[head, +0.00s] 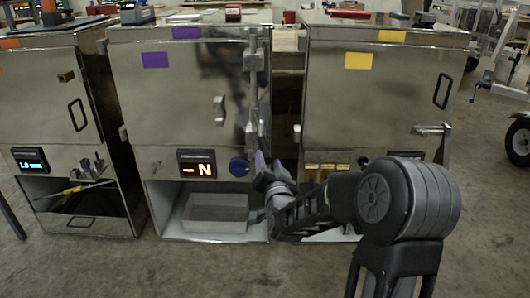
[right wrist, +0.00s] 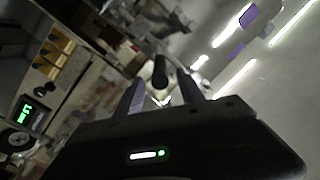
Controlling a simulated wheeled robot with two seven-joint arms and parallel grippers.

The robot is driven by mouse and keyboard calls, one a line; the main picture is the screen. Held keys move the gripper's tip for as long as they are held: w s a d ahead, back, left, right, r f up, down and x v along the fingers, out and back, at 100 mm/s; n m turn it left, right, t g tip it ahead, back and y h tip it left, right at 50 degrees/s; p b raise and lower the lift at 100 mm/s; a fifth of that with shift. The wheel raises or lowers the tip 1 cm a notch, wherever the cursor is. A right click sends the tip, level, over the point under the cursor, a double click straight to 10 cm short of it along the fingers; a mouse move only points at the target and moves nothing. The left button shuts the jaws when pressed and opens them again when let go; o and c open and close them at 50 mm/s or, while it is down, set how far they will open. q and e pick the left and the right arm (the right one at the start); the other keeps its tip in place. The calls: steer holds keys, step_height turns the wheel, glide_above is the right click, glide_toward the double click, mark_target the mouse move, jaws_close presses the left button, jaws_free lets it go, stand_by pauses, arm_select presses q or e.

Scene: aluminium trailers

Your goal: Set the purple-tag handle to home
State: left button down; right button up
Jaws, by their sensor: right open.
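The purple-tag cabinet (head: 168,95) stands in the middle, a steel box with purple tags (head: 155,60) on its front and top. A small upright metal handle (head: 220,108) is on its door. A vertical latch bar with metal fittings (head: 253,62) runs down the door's right edge. My right gripper (head: 268,162) points upward near the lower end of that bar, right of a blue knob (head: 239,167). In the right wrist view the open gripper (right wrist: 162,92) has a dark rounded rod end (right wrist: 160,70) showing between its fingers; contact cannot be told. My left gripper is out of view.
An orange display (head: 197,163) sits above an open bay holding a grey tray (head: 215,214). A yellow-tag cabinet (head: 375,100) stands close on the right, across a narrow gap. Another cabinet (head: 40,95) stands left. The floor in front is clear.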

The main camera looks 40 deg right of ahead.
mark_target(265, 151)
steer(key=x, duration=0.6)
steer(key=shift+w+d, duration=0.15)
steer(key=shift+w, duration=0.1)
jaws_close()
stand_by(1.2)
